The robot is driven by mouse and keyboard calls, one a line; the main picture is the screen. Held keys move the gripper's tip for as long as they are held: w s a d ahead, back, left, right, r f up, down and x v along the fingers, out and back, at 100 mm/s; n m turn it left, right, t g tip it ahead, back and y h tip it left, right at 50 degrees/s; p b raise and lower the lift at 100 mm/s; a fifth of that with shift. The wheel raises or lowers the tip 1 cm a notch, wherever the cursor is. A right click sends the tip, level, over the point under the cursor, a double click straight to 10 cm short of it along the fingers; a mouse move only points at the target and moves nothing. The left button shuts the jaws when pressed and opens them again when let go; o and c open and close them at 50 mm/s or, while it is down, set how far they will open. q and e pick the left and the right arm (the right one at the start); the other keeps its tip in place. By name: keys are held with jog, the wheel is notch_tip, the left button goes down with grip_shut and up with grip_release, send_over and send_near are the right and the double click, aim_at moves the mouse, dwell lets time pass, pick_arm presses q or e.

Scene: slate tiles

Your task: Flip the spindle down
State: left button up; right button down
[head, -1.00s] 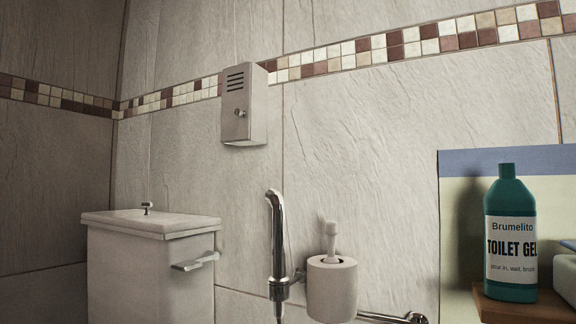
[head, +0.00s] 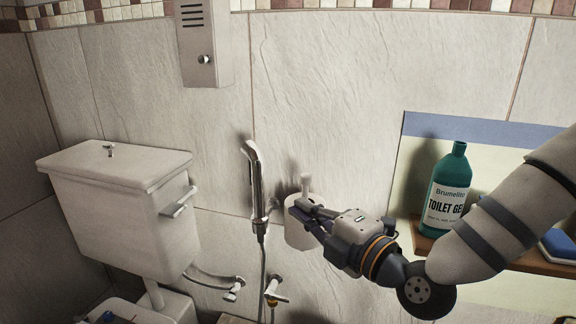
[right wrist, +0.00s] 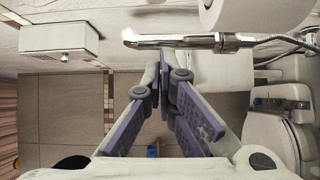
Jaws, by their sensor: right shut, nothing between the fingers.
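A white upright spindle (head: 306,185) stands above a white paper roll (head: 296,238) on the wall in the head view. The roll is around the spindle's lower part and is partly hidden by my right gripper. Part of a white roll (right wrist: 236,14) also shows at the top right of the right wrist view. My right gripper (head: 297,208) is in front of the roll, just below the spindle's top. Its purple-padded fingers (right wrist: 166,80) meet with nothing between them. Whether they touch the roll or spindle cannot be told. My left gripper is not in view.
A chrome hand sprayer (head: 256,185) hangs just left of the roll. A cistern (head: 120,200) and a metal wall box (head: 203,45) are further left. A green gel bottle (head: 447,190) stands on a wooden shelf (head: 522,262) behind my right arm.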

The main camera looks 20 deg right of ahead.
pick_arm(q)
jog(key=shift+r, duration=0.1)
pick_arm(e)
jog(key=shift+r, duration=0.35)
jog(key=shift+w, duration=0.1)
jog(key=w+b, duration=0.1)
jog(key=w, duration=0.7)
jog(key=shift+w+r+b, duration=0.1)
jog(key=shift+b, duration=0.2)
jog(key=shift+d, duration=0.25)
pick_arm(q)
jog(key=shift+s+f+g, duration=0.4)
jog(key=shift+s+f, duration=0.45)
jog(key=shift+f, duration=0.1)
